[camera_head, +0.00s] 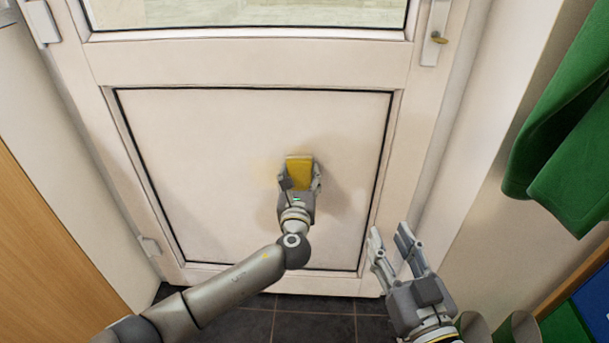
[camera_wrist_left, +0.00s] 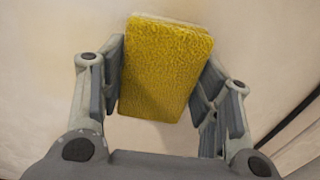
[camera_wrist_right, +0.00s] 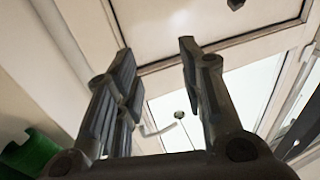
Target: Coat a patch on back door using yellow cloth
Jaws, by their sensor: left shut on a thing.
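The back door (camera_head: 190,130) is white, with a recessed lower panel edged in black and a window above. My left gripper (camera_head: 300,182) is in front of the middle of the lower panel. It is shut on the yellow cloth (camera_head: 299,168), a folded rectangular pad. In the left wrist view the yellow cloth (camera_wrist_left: 165,68) sits between the two fingers, with the pale panel behind it. Whether the cloth touches the door is hard to tell. A faint yellowish tint shows on the panel around the cloth. My right gripper (camera_head: 391,245) is open and empty, right of the lower panel.
Green fabric (camera_head: 565,130) hangs at the right. A wooden surface (camera_head: 45,250) stands at the left. A blue object (camera_head: 594,305) is at the lower right. Dark floor tiles (camera_head: 300,325) lie below the door.

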